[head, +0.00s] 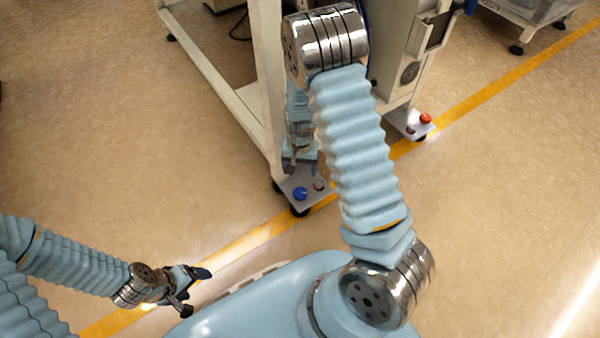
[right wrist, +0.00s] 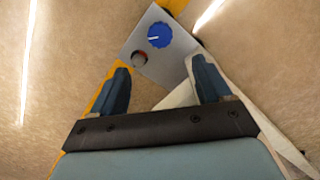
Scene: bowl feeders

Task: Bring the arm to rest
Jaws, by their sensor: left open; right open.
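My left gripper (head: 190,284) is at the lower left of the head view, open and empty, over bare floor beside my base. My right arm rises across the middle of the head view and bends down at the top. My right gripper (head: 302,166) is partly hidden by my own arm, next to the frame's leg. In the right wrist view the right gripper (right wrist: 164,84) shows two dark blue fingers wide apart with nothing between them.
A cream machine frame (head: 272,80) stands close to my right arm. Its foot plate with a blue knob (head: 300,194) lies just below my right gripper. Another plate with a red button (head: 426,118) is further right. Yellow tape (head: 245,243) crosses the floor. The left floor is clear.

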